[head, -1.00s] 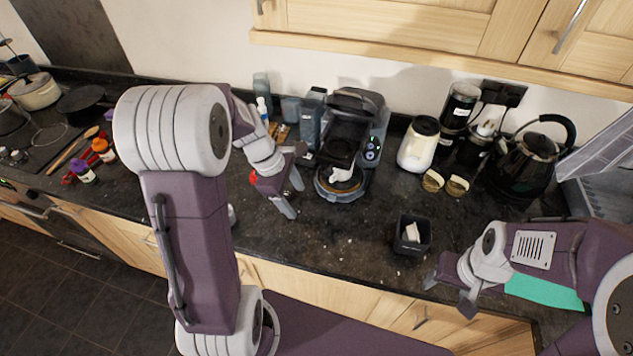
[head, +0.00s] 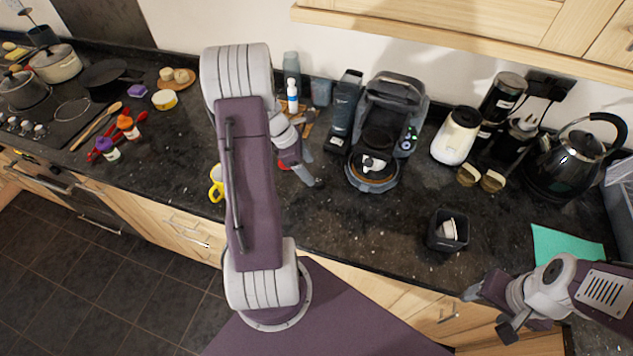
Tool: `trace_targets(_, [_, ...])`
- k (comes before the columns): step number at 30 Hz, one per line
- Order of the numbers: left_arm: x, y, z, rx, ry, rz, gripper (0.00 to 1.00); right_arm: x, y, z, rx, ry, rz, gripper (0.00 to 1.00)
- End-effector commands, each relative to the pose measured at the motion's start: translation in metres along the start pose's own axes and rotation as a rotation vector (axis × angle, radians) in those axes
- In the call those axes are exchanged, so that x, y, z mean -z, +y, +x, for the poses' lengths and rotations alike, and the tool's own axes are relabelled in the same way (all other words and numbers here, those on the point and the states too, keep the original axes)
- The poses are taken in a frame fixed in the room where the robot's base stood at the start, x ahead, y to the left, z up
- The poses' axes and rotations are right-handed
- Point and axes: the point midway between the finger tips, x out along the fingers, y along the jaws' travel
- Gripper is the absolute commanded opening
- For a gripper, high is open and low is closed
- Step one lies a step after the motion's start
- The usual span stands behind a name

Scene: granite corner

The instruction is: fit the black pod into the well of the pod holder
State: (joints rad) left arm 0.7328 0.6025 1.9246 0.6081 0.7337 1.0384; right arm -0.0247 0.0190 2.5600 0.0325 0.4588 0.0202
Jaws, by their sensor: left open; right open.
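The coffee machine (head: 396,104) stands at the back middle of the counter, its front opening facing me. A small pale piece (head: 373,163) with a dark middle sits low in that opening, above the round base. I cannot tell whether this is the pod holder or whether the dark middle is the black pod. No separate black pod can be made out. My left gripper (head: 312,170) is open and empty, to the left of the machine and apart from it. My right gripper (head: 489,311) is open and empty at the counter's front edge, far from the machine.
A black bin (head: 447,231) with white cups inside stands at the front right. A cream canister (head: 456,137), two small brown cups (head: 480,178) and a kettle (head: 577,158) stand right of the machine. A yellow mug (head: 217,183) is partly behind my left arm. Counter in front of the machine is clear.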

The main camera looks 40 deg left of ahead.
Motion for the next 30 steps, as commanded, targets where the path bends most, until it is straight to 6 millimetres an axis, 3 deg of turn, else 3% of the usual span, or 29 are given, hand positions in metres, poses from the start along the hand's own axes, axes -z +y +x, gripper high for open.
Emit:
trace_targets(5, [0.0, 0.0, 0.007, 0.0, 0.0, 0.001, 0.66, 0.0, 0.0, -0.001, 0.0, 0.0, 0.0, 0.64])
trace_targets(13, [0.002, -0.002, 0.052, 0.003, 0.0, 0.002, 0.66, 0.0, 0.0, -0.002, 0.0, 0.0, 0.0, 0.64])
trace_targets(21, [0.002, -0.001, 0.057, -0.001, 0.001, 0.002, 0.66, 0.0, 0.0, -0.002, 0.0, 0.0, 0.0, 0.64])
trace_targets(28, [0.002, -0.001, 0.057, -0.001, 0.001, 0.002, 0.02, 0.0, 0.0, -0.002, 0.0, 0.0, 0.0, 0.64])
trace_targets(30, [0.002, -0.001, 0.056, -0.001, 0.001, 0.002, 0.02, 0.0, 0.0, -0.002, 0.0, 0.0, 0.0, 0.64])
